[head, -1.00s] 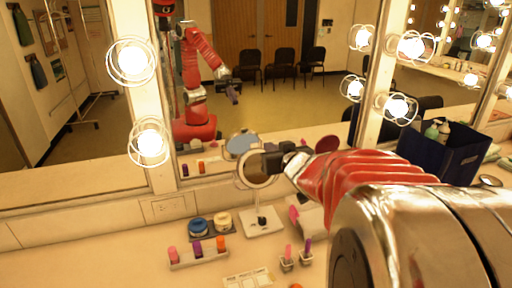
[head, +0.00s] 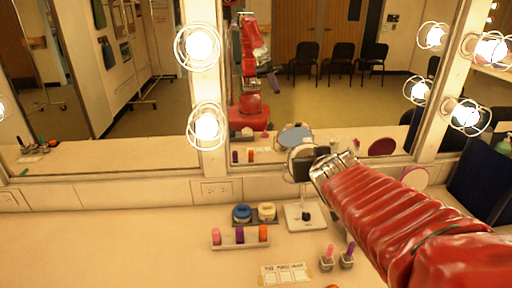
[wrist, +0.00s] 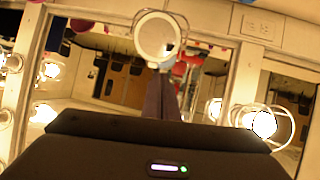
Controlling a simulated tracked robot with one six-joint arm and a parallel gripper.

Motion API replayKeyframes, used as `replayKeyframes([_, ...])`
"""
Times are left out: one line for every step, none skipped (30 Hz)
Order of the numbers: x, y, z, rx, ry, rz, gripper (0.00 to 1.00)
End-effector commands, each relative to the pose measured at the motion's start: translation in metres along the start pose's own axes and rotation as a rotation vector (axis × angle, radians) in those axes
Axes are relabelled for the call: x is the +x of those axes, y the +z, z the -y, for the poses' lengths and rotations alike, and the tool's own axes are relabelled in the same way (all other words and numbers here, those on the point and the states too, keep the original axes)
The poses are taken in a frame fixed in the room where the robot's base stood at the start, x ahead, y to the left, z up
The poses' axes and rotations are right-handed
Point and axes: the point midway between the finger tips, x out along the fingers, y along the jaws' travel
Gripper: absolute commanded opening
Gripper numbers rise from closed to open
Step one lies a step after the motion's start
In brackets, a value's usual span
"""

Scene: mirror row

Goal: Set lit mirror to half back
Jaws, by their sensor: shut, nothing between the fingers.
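The lit mirror (head: 292,168) stands on a pale square base (head: 298,222) on the counter, close to the wall. In the head view my gripper covers much of its round head, so its tilt is hard to read there. In the wrist view the lit mirror (wrist: 139,37) shows as a round glass in a pale ring, held in a thin yoke. My gripper (head: 306,158) is shut and empty, in front of the mirror's head. In the wrist view the closed fingers (wrist: 161,82) end close to the ring's edge; I cannot tell whether they touch.
A rack of coloured tubes (head: 240,242), a blue-lidded jar (head: 241,213) and a cream jar (head: 267,212) stand left of the base. Small cups (head: 327,262) and a card (head: 285,274) lie nearer. Caged bulbs (head: 207,126) line the wall mirror. The left counter is clear.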

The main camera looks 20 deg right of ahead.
Motion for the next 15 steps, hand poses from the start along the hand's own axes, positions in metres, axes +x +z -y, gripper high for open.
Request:
replayKeyframes([-0.012, 0.007, 0.011, -0.008, -0.005, 0.032, 0.0])
replayKeyframes([-0.019, 0.013, 0.016, -0.011, -0.007, 0.055, 0.0])
replayKeyframes([-0.028, 0.021, 0.023, -0.017, -0.012, 0.088, 0.0])
replayKeyframes([-0.035, 0.028, 0.028, -0.022, -0.018, 0.114, 0.0])
replayKeyframes([-0.042, 0.035, 0.034, -0.026, -0.025, 0.141, 0.0])
replayKeyframes([-0.052, 0.045, 0.041, -0.034, -0.038, 0.176, 0.0])
replayKeyframes([-0.06, 0.053, 0.047, -0.039, -0.049, 0.205, 0.0])
replayKeyframes([-0.068, 0.06, 0.053, -0.047, -0.062, 0.232, 0.0])
replayKeyframes([-0.08, 0.071, 0.062, -0.058, -0.082, 0.27, 0.0])
replayKeyframes([-0.088, 0.08, 0.068, -0.065, -0.099, 0.299, 0.0])
replayKeyframes([-0.097, 0.088, 0.074, -0.075, -0.118, 0.327, 0.0])
replayKeyframes([-0.11, 0.099, 0.083, -0.088, -0.145, 0.365, 0.0])
replayKeyframes([-0.119, 0.108, 0.089, -0.1, -0.166, 0.393, 0.0])
replayKeyframes([-0.128, 0.116, 0.095, -0.111, -0.188, 0.42, 0.0])
replayKeyframes([-0.14, 0.127, 0.102, -0.125, -0.217, 0.455, 0.0])
